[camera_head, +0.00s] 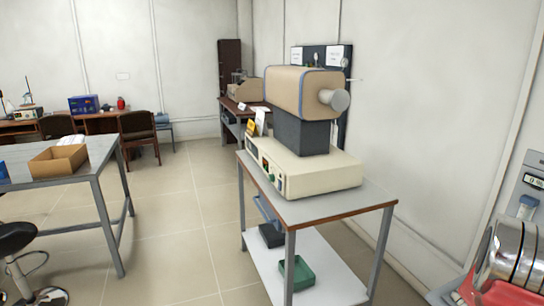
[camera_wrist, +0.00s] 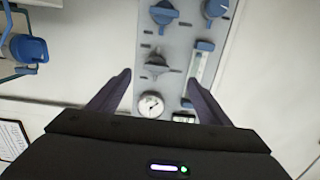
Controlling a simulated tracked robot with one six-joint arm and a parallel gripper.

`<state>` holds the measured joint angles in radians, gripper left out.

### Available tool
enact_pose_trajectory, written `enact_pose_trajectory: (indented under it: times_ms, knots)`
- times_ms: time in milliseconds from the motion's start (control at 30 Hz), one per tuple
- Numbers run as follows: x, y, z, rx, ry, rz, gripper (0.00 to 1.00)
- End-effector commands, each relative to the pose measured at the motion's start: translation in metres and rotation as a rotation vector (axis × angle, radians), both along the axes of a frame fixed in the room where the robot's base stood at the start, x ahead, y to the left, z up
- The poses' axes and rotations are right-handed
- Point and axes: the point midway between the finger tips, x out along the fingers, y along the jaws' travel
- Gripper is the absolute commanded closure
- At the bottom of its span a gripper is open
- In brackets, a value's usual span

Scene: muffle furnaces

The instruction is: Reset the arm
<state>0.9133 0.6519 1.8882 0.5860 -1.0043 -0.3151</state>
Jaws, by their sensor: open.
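My gripper (camera_wrist: 161,80) shows in the wrist view with its two dark fingers spread apart and nothing between them. It is open in front of a grey wall panel (camera_wrist: 170,50). In the head view I cannot make out my gripper.
A furnace (camera_head: 300,92) with a cream base stands on a grey table (camera_head: 330,195) in the middle. A green tray (camera_head: 297,273) is on its lower shelf. A table with a cardboard box (camera_head: 58,160) and a stool (camera_head: 16,237) stand left. Tiled floor (camera_head: 180,205) between them is clear.

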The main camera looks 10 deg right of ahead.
Motion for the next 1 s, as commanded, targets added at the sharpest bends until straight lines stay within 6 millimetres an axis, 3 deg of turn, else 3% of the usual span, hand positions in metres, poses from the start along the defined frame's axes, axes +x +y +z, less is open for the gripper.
enact_pose_trajectory:
  times_ms: [167, 300, 433, 633, 800, 1000]
  knots:
    - [0.014, 0.012, -0.043, 0.161, 0.013, 0.071, 0.28]
    - [0.023, 0.038, -0.089, 0.341, 0.046, 0.144, 0.28]
    - [0.032, 0.073, -0.108, 0.486, 0.076, 0.219, 0.28]
    - [0.054, 0.148, -0.113, 0.684, 0.143, 0.353, 0.28]
    - [0.065, 0.223, -0.102, 0.823, 0.222, 0.467, 0.28]
    - [0.065, 0.305, -0.081, 0.940, 0.326, 0.578, 0.28]
